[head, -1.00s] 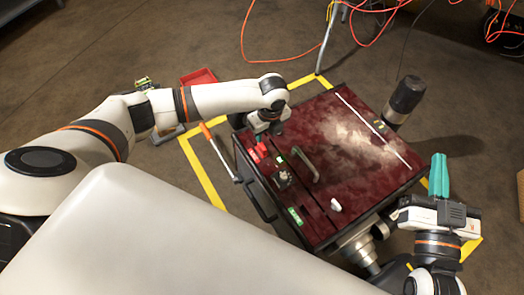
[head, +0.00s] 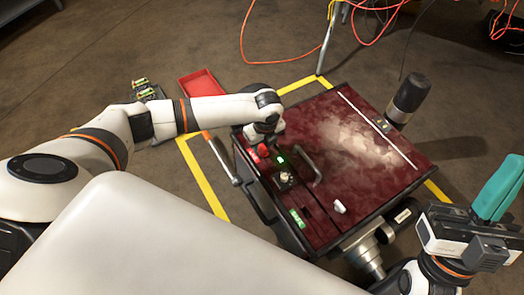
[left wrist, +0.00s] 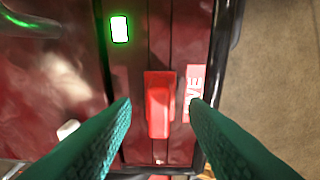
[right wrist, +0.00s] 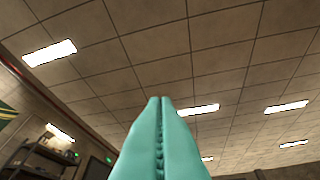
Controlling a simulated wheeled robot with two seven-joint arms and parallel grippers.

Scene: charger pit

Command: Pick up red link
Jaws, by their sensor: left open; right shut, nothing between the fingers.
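The red link (left wrist: 159,105) is a small red block standing on the dark red top of the charger box. In the left wrist view it sits between the two teal fingers of my left gripper (left wrist: 160,112), which are open with a gap on both sides. In the head view the red link (head: 262,150) shows just below my left gripper (head: 258,140), partly hidden by it. My right gripper (head: 497,188) is raised off the right side of the box, fingers shut and empty. In the right wrist view its closed fingers (right wrist: 160,135) point at the ceiling.
The box top (head: 365,150) carries a curved handle (head: 309,166), a small white piece (head: 340,207) and a lit green indicator (left wrist: 120,28). A red tray (head: 200,86) lies on the floor behind. A black cylinder (head: 408,95) stands at the box's far right.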

